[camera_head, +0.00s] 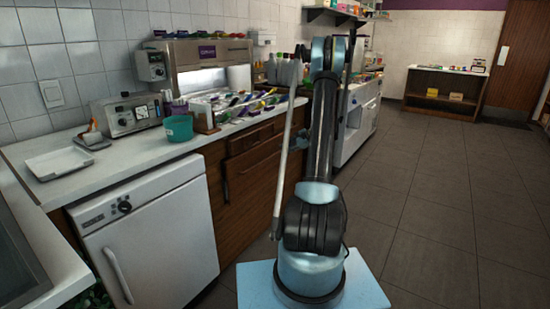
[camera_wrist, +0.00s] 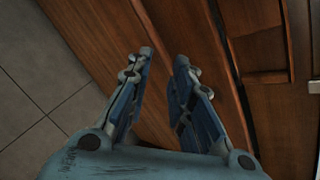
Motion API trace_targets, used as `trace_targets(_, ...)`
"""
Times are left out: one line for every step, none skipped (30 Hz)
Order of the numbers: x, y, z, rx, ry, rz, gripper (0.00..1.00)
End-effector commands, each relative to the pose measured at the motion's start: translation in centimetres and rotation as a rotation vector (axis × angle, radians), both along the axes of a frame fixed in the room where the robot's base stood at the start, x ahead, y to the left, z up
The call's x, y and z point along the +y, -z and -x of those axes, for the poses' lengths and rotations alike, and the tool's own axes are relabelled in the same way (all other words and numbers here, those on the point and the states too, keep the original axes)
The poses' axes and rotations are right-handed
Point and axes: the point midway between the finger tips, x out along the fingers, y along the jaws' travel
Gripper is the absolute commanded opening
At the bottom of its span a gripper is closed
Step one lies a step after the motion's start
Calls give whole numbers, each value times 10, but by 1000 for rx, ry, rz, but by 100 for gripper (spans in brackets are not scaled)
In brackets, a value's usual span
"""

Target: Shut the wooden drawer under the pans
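The wooden drawer (camera_head: 262,163) is in the brown cabinet front below the counter with the topping pans (camera_head: 240,103). In the head view its front seems to stand out a little from the cabinet, with a dark gap above it. In the wrist view my gripper (camera_wrist: 164,55) is open, its two blue-padded fingers apart with nothing between them. Brown wooden panels (camera_wrist: 190,30) lie just beyond the fingertips; whether they touch is unclear. I cannot tell for certain which panel is the drawer there. In the head view my arm hides part of the cabinet.
A white under-counter appliance (camera_head: 150,245) stands left of the cabinet. A teal tub (camera_head: 179,128) and a white tray (camera_head: 60,163) sit on the counter. The tiled floor (camera_head: 430,220) to the right is clear. A low wooden shelf (camera_head: 444,90) stands at the back.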

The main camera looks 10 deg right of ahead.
Motion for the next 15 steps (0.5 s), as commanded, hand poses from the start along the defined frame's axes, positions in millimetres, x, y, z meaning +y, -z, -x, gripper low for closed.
trace_targets(-10, 8, 1, -71, -28, 0, 21)
trace_targets(-14, 11, 1, -118, -48, 3, 21)
trace_targets(-20, 15, 2, -182, -72, 8, 21)
trace_targets(-24, 18, 3, -231, -89, 13, 21)
trace_targets(-28, 21, 4, -280, -105, 19, 21)
trace_targets(-35, 24, 6, -346, -124, 28, 21)
trace_targets(-39, 27, 7, -395, -138, 36, 21)
trace_targets(-43, 29, 9, -444, -149, 46, 21)
trace_targets(-49, 32, 11, -505, -162, 59, 21)
trace_targets(-53, 33, 13, -548, -171, 68, 21)
trace_targets(-56, 35, 15, -590, -178, 78, 21)
trace_targets(-61, 36, 17, -641, -185, 92, 21)
trace_targets(-64, 38, 19, -674, -190, 102, 21)
trace_targets(-67, 39, 20, -705, -194, 110, 21)
trace_targets(-69, 39, 22, -739, -198, 122, 21)
